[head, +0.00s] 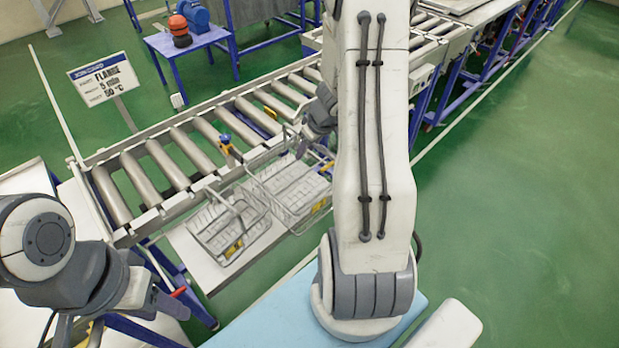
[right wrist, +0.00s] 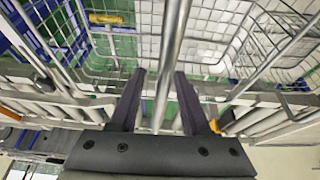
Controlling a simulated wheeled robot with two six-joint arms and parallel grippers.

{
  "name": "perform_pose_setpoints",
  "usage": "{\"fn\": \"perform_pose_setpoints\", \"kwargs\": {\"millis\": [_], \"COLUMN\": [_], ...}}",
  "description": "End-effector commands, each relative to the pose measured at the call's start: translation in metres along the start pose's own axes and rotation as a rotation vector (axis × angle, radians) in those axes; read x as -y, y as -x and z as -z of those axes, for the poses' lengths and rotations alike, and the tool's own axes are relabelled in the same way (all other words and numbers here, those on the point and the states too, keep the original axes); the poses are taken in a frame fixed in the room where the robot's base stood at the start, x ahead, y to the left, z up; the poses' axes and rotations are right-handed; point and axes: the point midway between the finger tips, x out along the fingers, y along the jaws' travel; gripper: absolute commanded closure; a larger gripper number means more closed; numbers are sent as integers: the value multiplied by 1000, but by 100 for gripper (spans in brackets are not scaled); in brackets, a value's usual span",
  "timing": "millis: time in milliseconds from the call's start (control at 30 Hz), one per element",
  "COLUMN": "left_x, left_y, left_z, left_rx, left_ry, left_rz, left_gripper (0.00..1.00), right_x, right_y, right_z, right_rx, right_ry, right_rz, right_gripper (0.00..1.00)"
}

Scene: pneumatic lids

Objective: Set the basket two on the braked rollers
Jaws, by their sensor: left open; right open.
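Two wire baskets stand side by side on a white shelf (head: 205,268) along the near side of the roller conveyor (head: 160,163). The left basket (head: 212,246) is smaller; the right basket (head: 290,197) is larger. Each has a yellow tag, too small to read. My right gripper (head: 304,148) is at the far side of the right basket, partly hidden by my arm. In the right wrist view its open fingers (right wrist: 160,100) stand either side of a metal bar (right wrist: 172,55), with basket mesh beyond. My left gripper (head: 150,297) is open and empty at the lower left.
A yellow and blue fitting (head: 228,147) stands on the conveyor's near rail. A sign (head: 103,78) stands behind the conveyor. A blue table (head: 190,45) with a red-orange item (head: 180,30) is further back. The green floor at right is clear.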

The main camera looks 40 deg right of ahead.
Motion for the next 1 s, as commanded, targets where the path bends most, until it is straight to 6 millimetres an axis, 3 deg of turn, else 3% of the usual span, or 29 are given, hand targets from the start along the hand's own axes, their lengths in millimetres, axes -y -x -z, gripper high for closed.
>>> {"fn": "perform_pose_setpoints", "kwargs": {"millis": [300,333,433,467,1000], "left_x": [0,0,0,0,0], "left_y": [-1,-1,-1,-1,-1], "left_z": [0,0,0,0,0], "left_rx": [0,0,0,0,0], "left_ry": [0,0,0,0,0], "left_rz": [0,0,0,0,0], "left_gripper": [50,50,50,50,50], "right_x": [0,0,0,0,0], "right_y": [0,0,0,0,0], "right_z": [0,0,0,0,0], "right_rx": [0,0,0,0,0], "right_ry": [0,0,0,0,0], "right_rz": [0,0,0,0,-1], "right_gripper": [53,57,95,100,100]}}
